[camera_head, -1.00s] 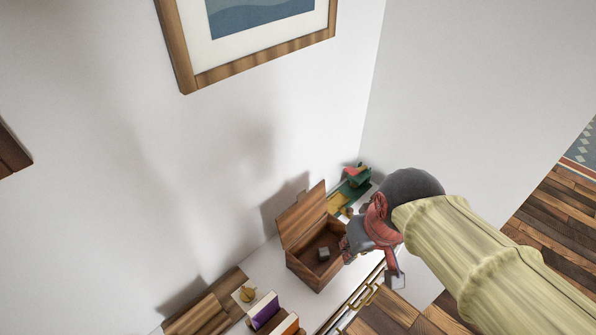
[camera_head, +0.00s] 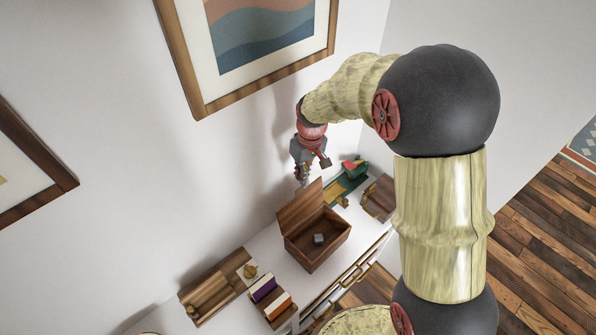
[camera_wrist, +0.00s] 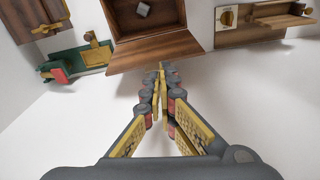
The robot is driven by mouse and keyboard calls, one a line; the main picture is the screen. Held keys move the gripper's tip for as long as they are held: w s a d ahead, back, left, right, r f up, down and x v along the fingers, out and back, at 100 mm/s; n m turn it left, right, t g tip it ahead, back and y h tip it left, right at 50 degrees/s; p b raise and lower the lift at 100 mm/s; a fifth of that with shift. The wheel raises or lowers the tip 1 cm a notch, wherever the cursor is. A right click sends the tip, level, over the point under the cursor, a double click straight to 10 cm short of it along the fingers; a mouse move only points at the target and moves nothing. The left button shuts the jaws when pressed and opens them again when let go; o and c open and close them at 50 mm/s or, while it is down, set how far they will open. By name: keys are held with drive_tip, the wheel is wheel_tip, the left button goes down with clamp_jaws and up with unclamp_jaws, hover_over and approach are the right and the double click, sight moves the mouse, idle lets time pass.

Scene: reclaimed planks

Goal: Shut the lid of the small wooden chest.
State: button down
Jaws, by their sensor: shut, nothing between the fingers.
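The small wooden chest (camera_head: 318,250) stands on the white surface with its lid (camera_head: 302,205) raised on the wall side. A small grey block (camera_head: 319,239) lies inside it. In the wrist view the lid (camera_wrist: 160,52) is in front of the fingers, with the chest's open inside (camera_wrist: 170,18) and the block (camera_wrist: 143,10) beyond it. My gripper (camera_head: 303,180) is shut and empty, between the wall and the raised lid, on the lid's back side. In the wrist view my gripper's fingertips (camera_wrist: 161,68) are close to the lid's edge; I cannot tell whether they touch.
A green board with a red-and-green item (camera_head: 352,168) and another wooden box (camera_head: 379,198) are to the right. A wooden tray (camera_head: 215,287) and several books (camera_head: 265,290) stand to the left. Framed pictures (camera_head: 262,45) hang on the wall close to my arm.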

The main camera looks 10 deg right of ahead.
drive_tip(key=w+a+f+n+t, duration=0.1)
drive_tip(key=w+f, duration=0.4)
drive_tip(key=f, duration=0.3)
drive_tip(key=shift+w+a+f+n, duration=0.15)
drive_tip(key=shift+w+a+n, duration=0.15)
drive_tip(key=shift+n, duration=0.1)
drive_tip(key=shift+s+b, duration=0.1)
drive_tip(key=shift+b, duration=0.4)
